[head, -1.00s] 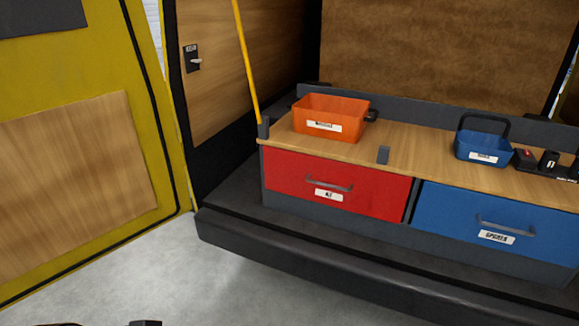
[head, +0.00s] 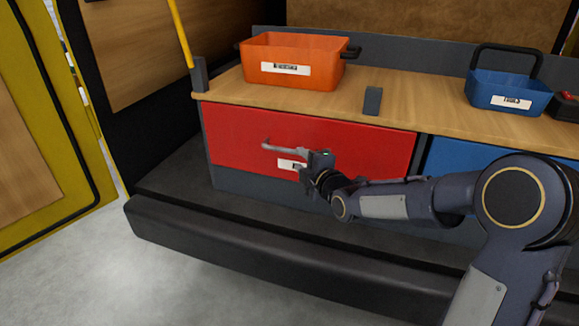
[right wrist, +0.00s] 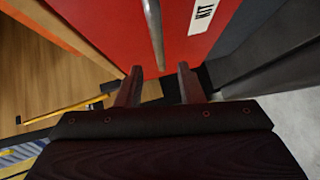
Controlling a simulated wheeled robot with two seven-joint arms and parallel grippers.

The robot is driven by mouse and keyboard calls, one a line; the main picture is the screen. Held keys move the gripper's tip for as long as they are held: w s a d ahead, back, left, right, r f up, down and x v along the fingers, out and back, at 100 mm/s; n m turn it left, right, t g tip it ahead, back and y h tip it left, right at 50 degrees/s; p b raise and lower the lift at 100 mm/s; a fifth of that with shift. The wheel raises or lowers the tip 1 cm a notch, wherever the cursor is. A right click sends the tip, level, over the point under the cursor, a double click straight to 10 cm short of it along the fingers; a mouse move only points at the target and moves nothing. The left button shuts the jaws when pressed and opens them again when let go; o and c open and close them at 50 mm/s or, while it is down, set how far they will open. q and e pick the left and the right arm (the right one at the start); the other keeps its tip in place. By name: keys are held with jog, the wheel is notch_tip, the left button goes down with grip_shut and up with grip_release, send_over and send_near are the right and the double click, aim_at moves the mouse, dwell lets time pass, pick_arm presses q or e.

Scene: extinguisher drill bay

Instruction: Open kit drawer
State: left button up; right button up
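The red kit drawer (head: 240,130) is under the left part of the wooden counter, and its front looks closed. Its grey bar handle (head: 285,149) shows at the left end; my right gripper (head: 318,160) covers the right end and part of the white label. In the right wrist view the red drawer front (right wrist: 110,25) carries a "KIT" label. The handle (right wrist: 154,30) lies just beyond the gap between my right gripper's fingers (right wrist: 160,80). The fingers are apart with nothing between them. My left gripper is out of view.
An orange bin (head: 292,62) and a blue caddy (head: 508,92) stand on the counter (head: 420,98). A blue drawer (head: 450,158) is to the right, partly behind my arm. A dark bumper ledge (head: 240,245) runs in front. A yellow pole (head: 180,32) stands at left.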

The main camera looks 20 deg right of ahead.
aim_at(291, 152)
jog(key=x, duration=0.7)
jog(key=shift+w, duration=0.25)
grip_shut()
